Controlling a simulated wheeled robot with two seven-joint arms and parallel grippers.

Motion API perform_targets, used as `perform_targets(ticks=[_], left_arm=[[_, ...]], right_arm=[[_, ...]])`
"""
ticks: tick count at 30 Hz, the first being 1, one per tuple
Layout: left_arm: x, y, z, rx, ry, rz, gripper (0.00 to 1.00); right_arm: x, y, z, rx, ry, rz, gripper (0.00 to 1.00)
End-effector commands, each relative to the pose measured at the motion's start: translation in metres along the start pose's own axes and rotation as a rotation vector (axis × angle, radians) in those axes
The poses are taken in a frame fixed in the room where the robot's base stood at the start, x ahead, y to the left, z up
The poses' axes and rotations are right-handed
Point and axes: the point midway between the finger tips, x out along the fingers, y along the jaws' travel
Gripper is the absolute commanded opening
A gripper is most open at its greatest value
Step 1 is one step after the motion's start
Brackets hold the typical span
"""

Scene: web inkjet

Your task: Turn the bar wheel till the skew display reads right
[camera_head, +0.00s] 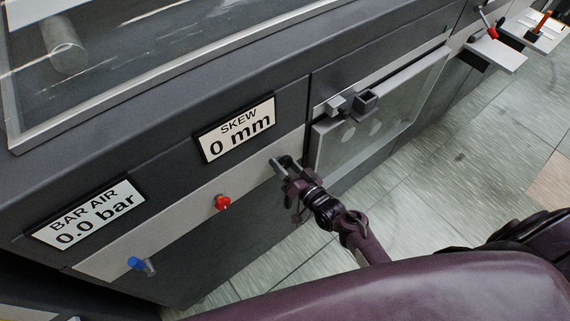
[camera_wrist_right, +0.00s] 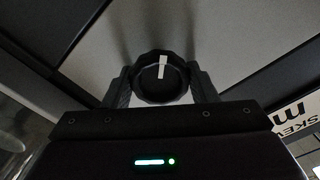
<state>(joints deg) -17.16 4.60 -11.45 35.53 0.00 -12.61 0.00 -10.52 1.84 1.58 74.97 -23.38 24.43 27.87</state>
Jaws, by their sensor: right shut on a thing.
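The skew display (camera_head: 237,129) on the dark machine front reads "0 mm"; its edge also shows at the right of the right wrist view (camera_wrist_right: 292,121). My right gripper (camera_head: 284,168) is at the light panel strip, to the right of a red knob. In the right wrist view its two fingers (camera_wrist_right: 160,88) are shut on a round black wheel (camera_wrist_right: 147,76) with a white mark at the top of its face. In the head view the gripper mostly hides this wheel. My left gripper is not in view.
A bar air display (camera_head: 88,215) reads "0.0 bar". A red knob (camera_head: 222,202) and a blue knob (camera_head: 137,263) stick out from the strip. A grey bracket (camera_head: 363,103) and a clear door (camera_head: 385,117) are to the right. Small shelves (camera_head: 497,54) jut out at the far right.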

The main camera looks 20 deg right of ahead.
Motion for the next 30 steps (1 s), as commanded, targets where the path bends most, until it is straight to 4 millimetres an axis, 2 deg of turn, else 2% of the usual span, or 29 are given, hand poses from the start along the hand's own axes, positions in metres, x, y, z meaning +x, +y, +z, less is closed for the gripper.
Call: perform_targets(ticks=[1,2,7,17,30], left_arm=[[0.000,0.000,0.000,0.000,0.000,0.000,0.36],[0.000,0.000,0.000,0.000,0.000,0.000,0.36],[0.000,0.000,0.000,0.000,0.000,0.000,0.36],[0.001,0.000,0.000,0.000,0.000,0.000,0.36],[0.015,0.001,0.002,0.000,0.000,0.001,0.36]], right_arm=[[0.000,0.001,0.000,-0.001,0.001,0.001,0.30],[0.000,0.001,0.000,-0.001,0.001,0.001,0.54],[0.000,0.000,0.000,-0.001,0.000,0.001,0.74],[-0.005,0.001,0.001,-0.001,-0.001,0.002,0.74],[-0.070,0.002,0.002,-0.002,-0.001,0.002,0.74]])
